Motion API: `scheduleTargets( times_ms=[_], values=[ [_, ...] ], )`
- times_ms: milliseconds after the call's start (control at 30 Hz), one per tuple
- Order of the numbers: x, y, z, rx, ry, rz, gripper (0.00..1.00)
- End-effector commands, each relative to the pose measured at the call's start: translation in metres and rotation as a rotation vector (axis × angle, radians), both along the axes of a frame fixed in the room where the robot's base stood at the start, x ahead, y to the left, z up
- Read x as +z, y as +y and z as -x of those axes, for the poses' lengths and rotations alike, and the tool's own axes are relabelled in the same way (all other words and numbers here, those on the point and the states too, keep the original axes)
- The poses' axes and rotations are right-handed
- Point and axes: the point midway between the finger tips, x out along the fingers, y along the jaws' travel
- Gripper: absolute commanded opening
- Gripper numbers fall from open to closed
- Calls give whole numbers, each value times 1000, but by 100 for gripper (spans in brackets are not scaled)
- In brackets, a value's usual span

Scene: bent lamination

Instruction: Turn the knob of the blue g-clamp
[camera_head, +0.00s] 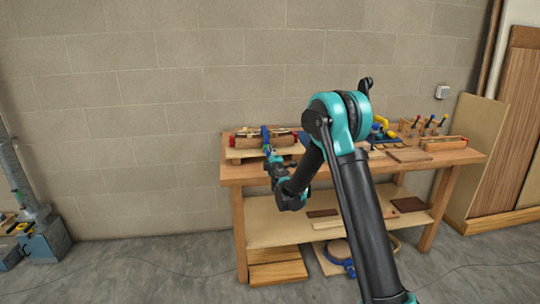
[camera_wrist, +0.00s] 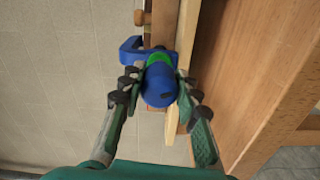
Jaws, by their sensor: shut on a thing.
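The finger contact is too small to see there.
The wooden workbench (camera_head: 232,174) stands against a block wall. Red-ended clamps and a curved wooden piece (camera_head: 252,142) lie on its left part. A yellow and blue tool (camera_head: 383,127) and a tool rack (camera_head: 428,127) are at the right. Open floor lies left of the bench.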

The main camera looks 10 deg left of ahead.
Motion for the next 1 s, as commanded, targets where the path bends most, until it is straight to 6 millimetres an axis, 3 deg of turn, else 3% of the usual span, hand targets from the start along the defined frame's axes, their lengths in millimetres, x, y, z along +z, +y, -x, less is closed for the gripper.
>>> scheduleTargets(
  times_ms=[300,333,500,833,1000],
  values=[
    [0,0,1,0,0,-1,3],
    [0,0,1,0,0,-1,33],
    [0,0,0,0,0,-1,53],
    [0,-1,3,0,0,-1,53],
    [0,-6,22,0,0,-1,53]
  ],
)
